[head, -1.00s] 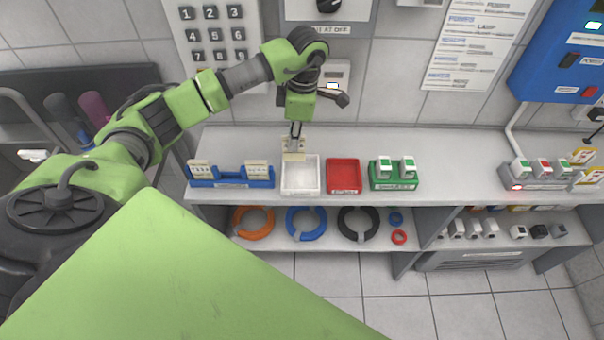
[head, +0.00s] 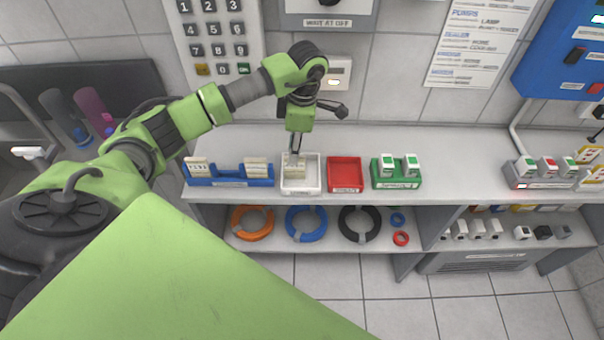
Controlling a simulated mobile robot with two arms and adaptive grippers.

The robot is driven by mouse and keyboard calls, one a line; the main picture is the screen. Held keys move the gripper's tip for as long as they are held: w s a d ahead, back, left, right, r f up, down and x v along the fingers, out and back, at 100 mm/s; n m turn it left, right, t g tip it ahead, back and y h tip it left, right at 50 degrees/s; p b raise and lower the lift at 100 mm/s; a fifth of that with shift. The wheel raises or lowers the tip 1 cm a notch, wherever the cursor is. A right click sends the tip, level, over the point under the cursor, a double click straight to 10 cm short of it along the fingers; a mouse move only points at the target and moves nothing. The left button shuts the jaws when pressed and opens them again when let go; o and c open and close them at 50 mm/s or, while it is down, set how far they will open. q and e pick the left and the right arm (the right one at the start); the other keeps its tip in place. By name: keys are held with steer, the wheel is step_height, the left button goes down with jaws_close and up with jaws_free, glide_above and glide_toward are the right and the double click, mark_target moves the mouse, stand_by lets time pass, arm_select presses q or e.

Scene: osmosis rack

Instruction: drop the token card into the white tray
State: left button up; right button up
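The white tray (head: 314,186) stands on the counter between the blue card rack and the red tray. My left gripper (head: 295,151) points down over its back left part. The pale token card (head: 294,162) is at the fingertips, and the fingers look close together on it. The card's lower part is within the tray's outline; whether it touches the tray floor is too small to tell. My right gripper is not in view.
A blue rack (head: 228,182) with pale cards stands left of the white tray. A red tray (head: 345,174) and a green holder (head: 396,183) stand to the right. The counter is clear farther right, up to a grey holder (head: 543,184). The tiled wall is behind.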

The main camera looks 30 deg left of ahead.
arm_select(q)
steer(key=shift+r, duration=0.1)
step_height(320, 180, up, 12)
steer(key=d, duration=0.1)
steer(key=shift+w, duration=0.4)
steer(key=shift+d, duration=0.1)
